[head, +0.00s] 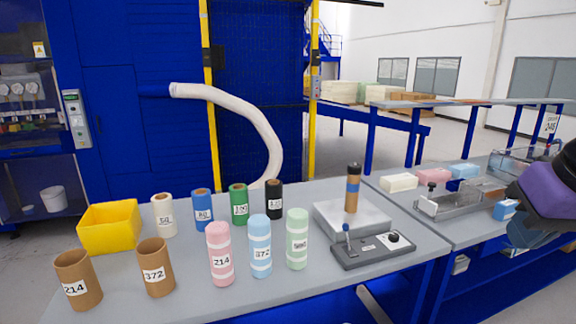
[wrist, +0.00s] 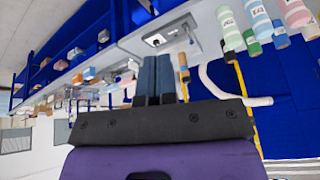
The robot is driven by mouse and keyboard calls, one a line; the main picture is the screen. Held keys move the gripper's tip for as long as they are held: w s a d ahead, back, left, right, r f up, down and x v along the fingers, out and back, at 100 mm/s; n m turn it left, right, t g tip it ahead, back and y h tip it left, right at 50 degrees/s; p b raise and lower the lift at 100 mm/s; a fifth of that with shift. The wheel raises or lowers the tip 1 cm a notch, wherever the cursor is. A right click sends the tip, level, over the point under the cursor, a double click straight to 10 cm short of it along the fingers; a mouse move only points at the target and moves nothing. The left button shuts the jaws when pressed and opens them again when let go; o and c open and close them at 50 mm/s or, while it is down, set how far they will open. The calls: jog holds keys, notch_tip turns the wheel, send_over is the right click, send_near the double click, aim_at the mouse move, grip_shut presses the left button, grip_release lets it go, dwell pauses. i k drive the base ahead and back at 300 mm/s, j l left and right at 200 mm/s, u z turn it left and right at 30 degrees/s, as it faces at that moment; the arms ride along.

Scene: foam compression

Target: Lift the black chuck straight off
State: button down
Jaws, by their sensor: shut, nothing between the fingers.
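A black labelled cylinder (head: 275,198) stands upright at the right end of a row with white (head: 163,215), blue (head: 203,210) and green (head: 239,205) ones. A separate black cap (head: 354,169) tops the brown post (head: 352,195) on the grey-white stand (head: 335,217). I cannot tell which of these black pieces is the chuck. My gripper (wrist: 155,60) shows in the wrist view with its two dark fingers together and nothing between them. In the head view my purple and black wrist is at the right edge, well apart from both.
Pink (head: 220,254), light blue (head: 260,247) and green (head: 297,240) foam rolls stand in front of the row. Two brown tubes (head: 156,268) and a yellow bin (head: 108,229) are at left. A grey control box (head: 373,249) with a lever sits before the stand. A white hose (head: 258,120) hangs behind.

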aim_at(352, 170)
jog(key=i+u, duration=0.25)
jog(key=i, duration=0.85)
